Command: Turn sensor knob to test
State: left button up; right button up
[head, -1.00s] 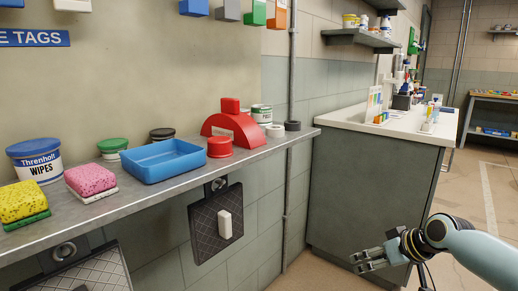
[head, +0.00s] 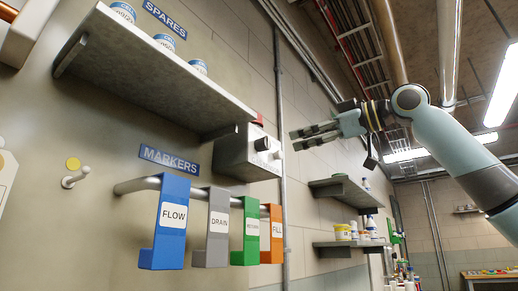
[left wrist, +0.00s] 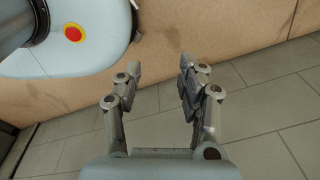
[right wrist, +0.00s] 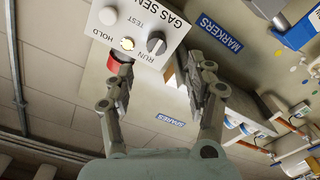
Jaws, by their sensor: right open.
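The gas sensor box (head: 240,155) is a grey box on the wall, with a dark round knob (head: 267,143) on its front. In the right wrist view its white face (right wrist: 172,20) appears upside down, with the labels HOLD, TEST and RUN around the knob (right wrist: 156,43). I cannot tell which label the knob points at. My right gripper (head: 295,140) is open and empty, in front of the box to the right of the knob. In the right wrist view its fingertips (right wrist: 158,68) sit apart, close below the knob. My left gripper (left wrist: 160,62) is open and empty above the floor.
A shelf (head: 150,75) with several tins juts out above and left of the box. Marker tags hang from a rail (head: 140,185) below it. A red part (right wrist: 118,62) is beside the sensor face. A vertical pipe (head: 281,180) runs right of the box.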

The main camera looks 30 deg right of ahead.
aim_at(268, 144)
jog(key=p+x, duration=0.1)
jog(key=x, duration=0.2)
jog(key=p+x, duration=0.2)
jog(key=x, duration=0.1)
jog(key=r+p+x, duration=0.1)
jog(key=x, duration=0.3)
jog(key=shift+w+p, duration=0.25)
jog(key=shift+p, duration=0.05)
jog(key=shift+a, duration=0.1)
jog(key=shift+c, duration=0.5)
grip_shut()
pick_arm(q)
jog(key=r, duration=0.5)
jog(key=shift+s+a, duration=0.1)
jog(key=shift+s, duration=0.2)
